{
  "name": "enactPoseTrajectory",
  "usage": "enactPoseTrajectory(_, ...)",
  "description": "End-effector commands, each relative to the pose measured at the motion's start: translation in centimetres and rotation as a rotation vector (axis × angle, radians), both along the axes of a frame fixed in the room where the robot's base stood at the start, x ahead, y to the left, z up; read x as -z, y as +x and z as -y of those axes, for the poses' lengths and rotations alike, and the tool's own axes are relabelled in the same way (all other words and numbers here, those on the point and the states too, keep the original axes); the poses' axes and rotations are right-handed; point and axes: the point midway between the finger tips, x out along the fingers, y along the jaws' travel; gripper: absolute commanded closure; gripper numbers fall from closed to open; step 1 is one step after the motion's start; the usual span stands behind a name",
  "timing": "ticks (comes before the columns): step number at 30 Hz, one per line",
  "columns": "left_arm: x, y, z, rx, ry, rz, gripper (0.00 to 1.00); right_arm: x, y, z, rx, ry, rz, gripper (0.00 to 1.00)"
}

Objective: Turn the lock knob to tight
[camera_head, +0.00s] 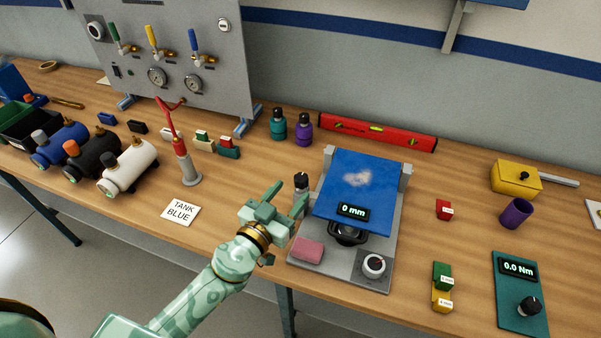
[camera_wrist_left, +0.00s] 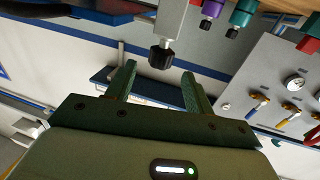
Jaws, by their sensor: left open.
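A black knob (camera_head: 301,180) sits on a grey post at the left side of the grey test stand (camera_head: 388,225); I take it as the lock knob. In the left wrist view the black knob (camera_wrist_left: 161,56) shows at the end of a grey post, just beyond and between my fingertips. My left gripper (camera_head: 266,205) is open and empty, close to the left of the knob in the head view. I cannot tell whether it touches the knob. The knob's tight mark is not readable. My right gripper is not in view.
Teal (camera_head: 278,124) and purple (camera_head: 304,128) bottles stand behind. A TANK BLUE card (camera_head: 181,210) lies left, with bare wood around it.

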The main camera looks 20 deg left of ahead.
Motion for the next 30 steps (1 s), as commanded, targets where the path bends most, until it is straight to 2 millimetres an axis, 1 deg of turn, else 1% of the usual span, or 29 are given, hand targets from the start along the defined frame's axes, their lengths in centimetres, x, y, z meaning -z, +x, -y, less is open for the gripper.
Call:
enactPoseTrajectory(1, -0.3, 1.3, 0.2, -0.001, 0.001, 0.002, 0.47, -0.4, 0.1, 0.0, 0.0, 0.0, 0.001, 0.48)
enactPoseTrajectory(3, -0.2, 2.6, 0.6, 0.0, 0.001, 0.002, 0.47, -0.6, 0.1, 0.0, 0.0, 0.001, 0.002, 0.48)
enactPoseTrajectory(6, 0.0, 4.2, 1.0, 0.0, 0.0, 0.001, 0.47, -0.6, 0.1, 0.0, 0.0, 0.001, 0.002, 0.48)
enactPoseTrajectory(9, 0.0, 5.1, 1.2, -0.001, 0.001, 0.0, 0.47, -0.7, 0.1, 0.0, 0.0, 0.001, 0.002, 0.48)
enactPoseTrajectory(13, 0.1, 5.7, 1.3, -0.001, 0.0, -0.001, 0.47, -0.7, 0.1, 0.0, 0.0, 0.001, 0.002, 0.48)
enactPoseTrajectory(20, 0.1, 5.7, 1.3, 0.0, 0.001, -0.001, 0.47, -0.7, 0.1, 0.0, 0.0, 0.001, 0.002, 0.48)
enactPoseTrajectory(23, 0.1, 5.7, 1.3, -0.001, 0.0, -0.001, 0.72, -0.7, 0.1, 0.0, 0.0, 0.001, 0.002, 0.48)
enactPoseTrajectory(24, 0.1, 5.7, 1.3, -0.001, 0.0, -0.001, 0.83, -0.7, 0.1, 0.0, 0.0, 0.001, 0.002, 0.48)
enactPoseTrajectory(25, 0.1, 5.7, 1.3, -0.001, 0.0, -0.001, 0.91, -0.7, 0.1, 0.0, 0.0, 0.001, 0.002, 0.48)
enactPoseTrajectory(30, 0.1, 5.7, 1.3, 0.002, 0.0, -0.001, 0.91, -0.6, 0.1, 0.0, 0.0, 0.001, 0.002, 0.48)
